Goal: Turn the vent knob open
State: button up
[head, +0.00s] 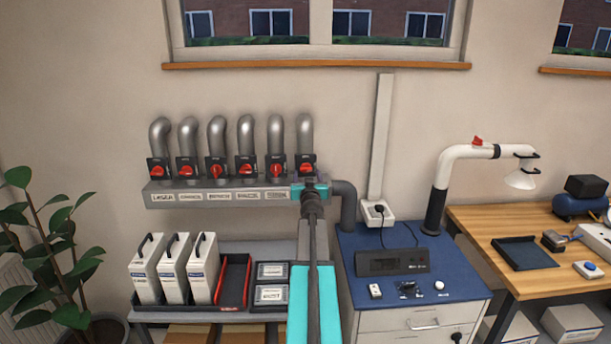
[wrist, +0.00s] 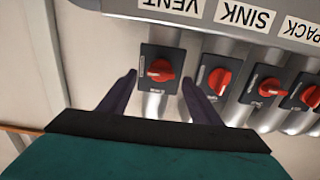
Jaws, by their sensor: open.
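The vent knob is a red rotary handle on a black square plate. It sits upper middle in the wrist view (wrist: 160,71), beside the upside-down label VENT (wrist: 175,5). Its handle lies roughly crosswise there. In the head view it is the rightmost red knob (head: 306,169) of the row. My gripper (wrist: 158,78) is open and empty, with one dark finger to each side of the knob's plate in the wrist view. I cannot tell how far the fingertips are from the plate. In the head view my gripper (head: 313,188) is just below the knob and covers its label.
Several similar red knobs stand in a row, the SINK knob (wrist: 216,80) nearest. Grey pipes (head: 277,135) rise above them from a labelled grey duct (head: 168,203). A shelf with white boxes (head: 147,268) is below left; a blue-topped cabinet (head: 440,290) is right.

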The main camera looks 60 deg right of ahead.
aim_at(306, 169)
jog(key=shift+x, duration=1.35)
